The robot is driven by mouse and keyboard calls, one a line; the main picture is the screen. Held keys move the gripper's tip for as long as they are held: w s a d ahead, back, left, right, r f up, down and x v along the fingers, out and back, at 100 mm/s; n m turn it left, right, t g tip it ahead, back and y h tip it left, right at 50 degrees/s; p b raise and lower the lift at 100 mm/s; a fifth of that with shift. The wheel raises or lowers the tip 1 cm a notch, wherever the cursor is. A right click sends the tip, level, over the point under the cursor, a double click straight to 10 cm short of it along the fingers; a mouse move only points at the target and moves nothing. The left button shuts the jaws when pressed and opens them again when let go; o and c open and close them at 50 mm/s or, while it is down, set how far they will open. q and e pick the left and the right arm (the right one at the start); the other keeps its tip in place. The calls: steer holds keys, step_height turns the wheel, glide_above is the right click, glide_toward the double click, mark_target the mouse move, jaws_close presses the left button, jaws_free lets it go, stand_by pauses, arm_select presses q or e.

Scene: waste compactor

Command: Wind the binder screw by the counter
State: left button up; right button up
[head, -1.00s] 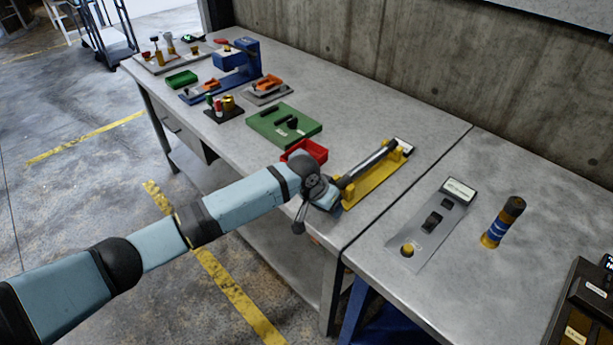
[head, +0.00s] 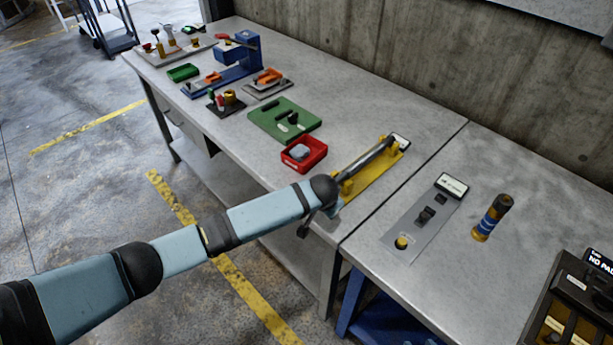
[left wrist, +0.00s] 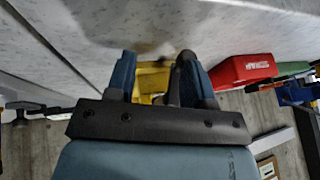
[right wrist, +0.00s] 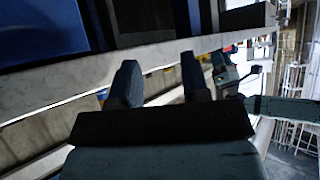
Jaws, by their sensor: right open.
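The binder screw (head: 370,158) is a grey rod on a yellow base (head: 372,182) near the bench's front right. A white-faced plate, likely the counter (head: 400,141), sits at its far end. My left arm reaches its near end; in the head view the wrist mostly hides the gripper (head: 334,203). In the left wrist view my left gripper (left wrist: 158,80) has its fingers apart, with a dark crank-like part (left wrist: 181,78) between them, closer to the right finger. The yellow base (left wrist: 152,78) shows behind. My right gripper (right wrist: 160,85) is open and empty, near a bench edge.
A red bin (head: 303,153) holding a grey piece and a green board (head: 285,120) lie left of the screw.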

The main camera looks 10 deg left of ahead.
arm_select(q)
steer(key=shift+f+g+h+b, duration=0.15)
steer(key=shift+g+h+b, duration=0.25)
steer(key=shift+h+b, duration=0.25)
steer(key=h+b, duration=0.1)
steer(key=g+b, duration=0.1)
steer(key=b, duration=0.1)
steer(key=n+g+h+b, duration=0.1)
steer(key=b, duration=0.1)
steer(key=shift+s+d+r+h, duration=0.2)
steer(key=shift+r+h, duration=0.05)
steer(key=shift+h, duration=0.1)
steer(key=v, duration=1.4)
steer(key=shift+w+r+p, duration=0.3)
steer(key=shift+p, duration=0.15)
